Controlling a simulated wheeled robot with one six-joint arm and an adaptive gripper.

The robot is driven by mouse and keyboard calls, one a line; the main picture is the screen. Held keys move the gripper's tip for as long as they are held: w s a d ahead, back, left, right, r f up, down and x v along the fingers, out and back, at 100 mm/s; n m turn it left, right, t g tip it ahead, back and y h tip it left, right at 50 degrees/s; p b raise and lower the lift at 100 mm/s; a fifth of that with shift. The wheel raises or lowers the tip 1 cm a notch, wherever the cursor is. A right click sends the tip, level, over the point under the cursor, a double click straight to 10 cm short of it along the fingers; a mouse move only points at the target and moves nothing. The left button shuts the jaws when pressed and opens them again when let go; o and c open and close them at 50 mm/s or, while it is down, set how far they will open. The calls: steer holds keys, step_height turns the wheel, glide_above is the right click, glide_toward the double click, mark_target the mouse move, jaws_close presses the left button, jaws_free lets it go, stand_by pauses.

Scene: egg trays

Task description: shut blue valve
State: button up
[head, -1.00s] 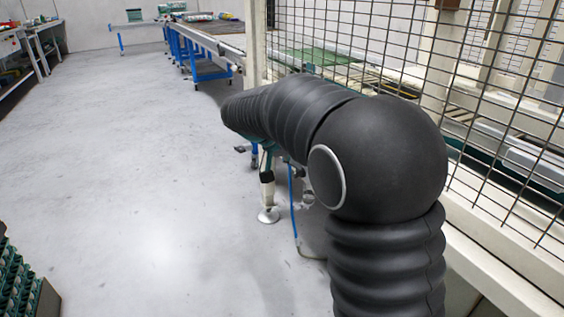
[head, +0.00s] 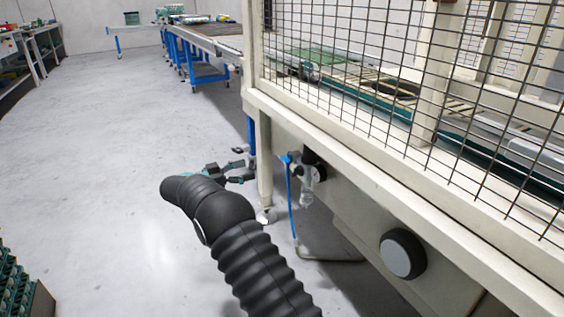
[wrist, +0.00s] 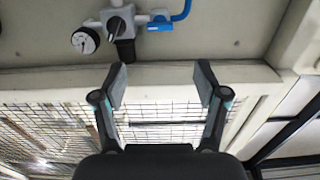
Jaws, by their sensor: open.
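The blue valve (wrist: 158,24) is a small blue fitting beside the grey regulator body in the wrist view, with a blue hose leading away from it. In the head view the blue valve (head: 287,158) sits on the machine's side by the corner leg, above a hanging blue hose. My gripper (head: 244,165) is open and empty, left of the valve and apart from it. In the wrist view my gripper (wrist: 160,82) shows two spread fingers, with the valve beyond them near the top of the picture.
A round pressure gauge (wrist: 85,40) and a dark regulator cup (wrist: 125,48) are beside the valve. The cream machine frame (head: 350,150) with its wire fence (head: 350,70) fills the right. A dark round knob (head: 402,254) protrudes lower right.

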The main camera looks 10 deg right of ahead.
mark_target(283, 160)
steer(key=p+x, duration=0.1)
steer(key=x, duration=1.2)
steer(key=shift+w+d+f, duration=0.1)
steer(key=shift+w+d, duration=0.05)
steer(key=shift+d, duration=0.2)
steer(key=c, duration=1.2)
